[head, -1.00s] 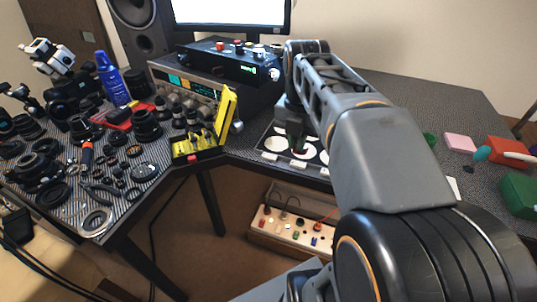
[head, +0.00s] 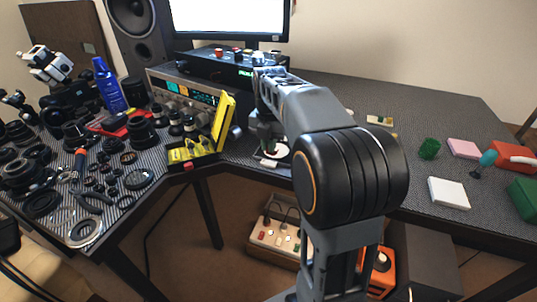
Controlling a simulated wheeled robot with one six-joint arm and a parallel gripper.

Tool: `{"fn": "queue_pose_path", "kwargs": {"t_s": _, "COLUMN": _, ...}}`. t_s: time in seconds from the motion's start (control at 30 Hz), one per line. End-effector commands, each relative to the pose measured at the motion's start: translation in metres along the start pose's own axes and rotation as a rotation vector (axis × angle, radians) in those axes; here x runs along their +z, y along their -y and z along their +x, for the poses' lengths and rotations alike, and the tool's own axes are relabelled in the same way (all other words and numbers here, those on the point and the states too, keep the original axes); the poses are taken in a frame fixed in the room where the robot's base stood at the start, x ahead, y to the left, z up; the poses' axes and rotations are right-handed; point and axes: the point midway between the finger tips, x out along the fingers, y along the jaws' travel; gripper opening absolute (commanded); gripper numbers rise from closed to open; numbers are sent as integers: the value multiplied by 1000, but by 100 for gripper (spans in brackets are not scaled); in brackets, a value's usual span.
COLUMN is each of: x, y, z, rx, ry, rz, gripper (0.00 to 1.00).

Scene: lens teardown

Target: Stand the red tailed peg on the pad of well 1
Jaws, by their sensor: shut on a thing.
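My gripper (head: 267,143) is over the left end of the dark well tray (head: 257,156) and points down. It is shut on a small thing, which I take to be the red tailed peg. The peg is too small and too hidden at the fingertips to make out clearly. A round white pad (head: 281,152) shows beside the fingertips, partly covered by the gripper and arm. I cannot tell whether the held thing touches the pad. A small white label (head: 269,163) sits at the tray's front edge. My arm hides the rest of the tray.
The open yellow case (head: 198,149) stands just left of the tray. Instruments (head: 190,90) stand behind it. Lens parts crowd the left table.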

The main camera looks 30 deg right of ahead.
Motion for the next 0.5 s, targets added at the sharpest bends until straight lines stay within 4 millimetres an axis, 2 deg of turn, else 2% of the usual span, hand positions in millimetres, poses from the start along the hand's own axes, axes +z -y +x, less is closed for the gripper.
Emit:
{"fn": "queue_pose_path", "kwargs": {"t_s": 0.3, "x": 4, "y": -5, "z": 37, "rx": -1, "ry": -2, "rz": 0, "gripper": 0}}
{"fn": "queue_pose_path", "kwargs": {"t_s": 0.5, "x": 4, "y": -5, "z": 39, "rx": 0, "ry": 0, "rz": 0, "gripper": 0}}
